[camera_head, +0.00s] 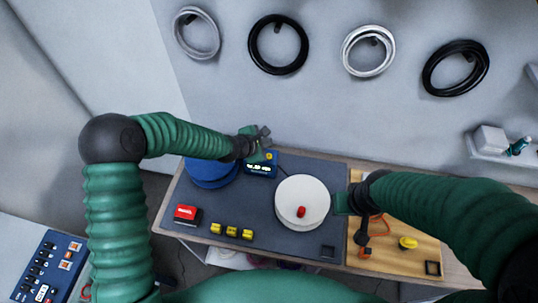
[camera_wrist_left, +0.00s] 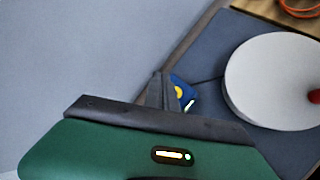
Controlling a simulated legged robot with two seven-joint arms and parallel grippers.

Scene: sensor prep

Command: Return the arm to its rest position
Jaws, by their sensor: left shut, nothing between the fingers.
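My left arm comes in from the left. Its gripper (camera_head: 263,134) is over the back edge of the dark grey mat (camera_head: 262,213), beside the blue device with a lit display (camera_head: 262,165). The left wrist view shows its fingers (camera_wrist_left: 163,90) shut with nothing between them, partly covering the blue device (camera_wrist_left: 184,92). My right arm reaches in from the right. Its gripper (camera_head: 341,204) is at the right edge of the white round disc (camera_head: 302,197); its fingers are not clear enough to show whether they are open.
A red knob (camera_head: 301,211) sits on the disc. A blue round object (camera_head: 212,174) is partly under my left arm. A red box (camera_head: 187,214) and several yellow blocks (camera_head: 231,231) lie at the mat's front. An orange cable (camera_head: 376,228) lies right. Coiled hoses (camera_head: 277,69) hang on the wall.

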